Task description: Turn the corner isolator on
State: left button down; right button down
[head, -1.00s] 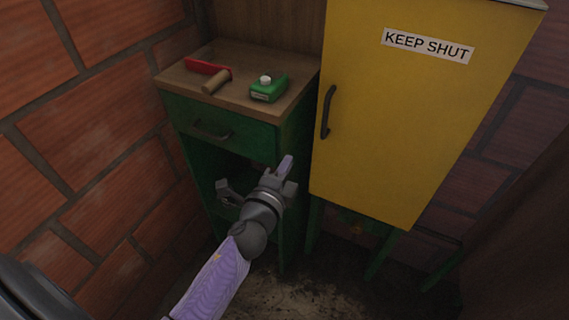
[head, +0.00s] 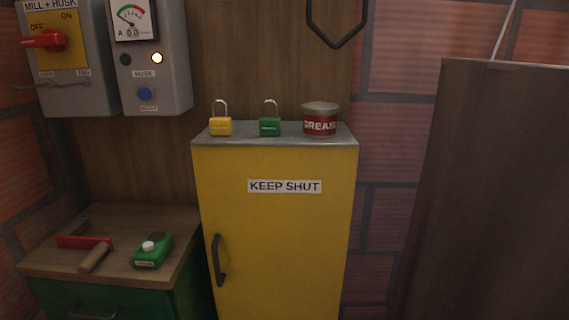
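A grey isolator box (head: 88,95) labelled MILL + HUSK is on the wall at the upper left of the head view. Its red handle (head: 45,40) sits on a yellow plate (head: 68,57) marked OFF and ON. The handle's lever points left, below the word OFF. A thin metal rod or hasp (head: 38,85) shows at the box's lower left, beside a small label that I cannot read for sure. The top of the box is cut off by the picture edge. Neither of my grippers is in view.
A meter box (head: 175,90) with a lit lamp and blue button adjoins the isolator. Yellow (head: 220,127) and green (head: 270,127) padlocks and a grease tin (head: 320,120) stand on the yellow cabinet (head: 275,235).

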aim_at(52, 40)
jog(key=u, duration=1.25)
